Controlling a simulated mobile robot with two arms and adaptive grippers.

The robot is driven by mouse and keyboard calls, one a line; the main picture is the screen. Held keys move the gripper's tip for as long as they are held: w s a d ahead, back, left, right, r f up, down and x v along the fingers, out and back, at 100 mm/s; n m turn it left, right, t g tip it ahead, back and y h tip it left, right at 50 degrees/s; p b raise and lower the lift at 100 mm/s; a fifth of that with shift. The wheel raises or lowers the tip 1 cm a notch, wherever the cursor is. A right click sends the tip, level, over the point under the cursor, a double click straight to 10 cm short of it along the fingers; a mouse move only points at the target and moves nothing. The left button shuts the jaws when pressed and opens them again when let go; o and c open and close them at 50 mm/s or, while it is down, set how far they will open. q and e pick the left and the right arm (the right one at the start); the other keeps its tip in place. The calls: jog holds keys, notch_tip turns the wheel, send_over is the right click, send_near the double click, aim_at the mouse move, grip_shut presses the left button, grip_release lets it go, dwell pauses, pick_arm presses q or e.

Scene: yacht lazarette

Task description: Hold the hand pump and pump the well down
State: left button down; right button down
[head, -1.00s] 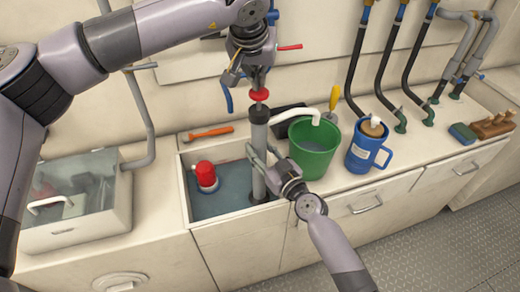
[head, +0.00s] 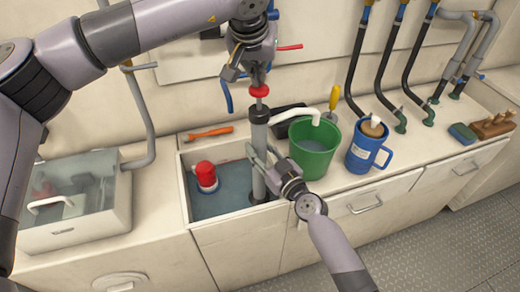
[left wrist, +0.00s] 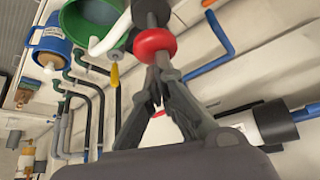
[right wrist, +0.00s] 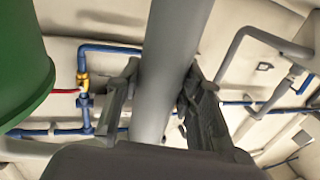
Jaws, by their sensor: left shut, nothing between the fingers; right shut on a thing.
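The hand pump is a grey upright tube (head: 259,150) with a black cap, standing in the open well (head: 187,205) in the counter. Its rod carries a red knob (head: 259,90), which also shows just beyond the left fingertips in the left wrist view (left wrist: 155,45). My left gripper (head: 255,75) is shut at the top of the knob with nothing visible between its fingers. My right gripper (head: 262,160) is shut around the grey tube, which also fills the middle of the right wrist view (right wrist: 165,70). A white spout (head: 305,113) curves into the green bucket (head: 316,150). Blue-grey water (head: 230,200) lies in the well.
A red-topped float or pump (head: 206,177) stands in the well. An orange-handled tool (head: 210,132) lies behind it. A blue jug (head: 368,145) stands right of the bucket, with hoses behind. A clear-lidded box (head: 75,200) is at left. A yellow-handled tool (head: 334,93) stands behind the bucket.

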pick_arm(q)
jog(key=shift+f, duration=1.9)
pick_arm(e)
jog(key=shift+r, duration=0.1)
pick_arm(q)
jog(key=shift+r, duration=4.9)
pick_arm(e)
jog(key=c, duration=1)
grip_release()
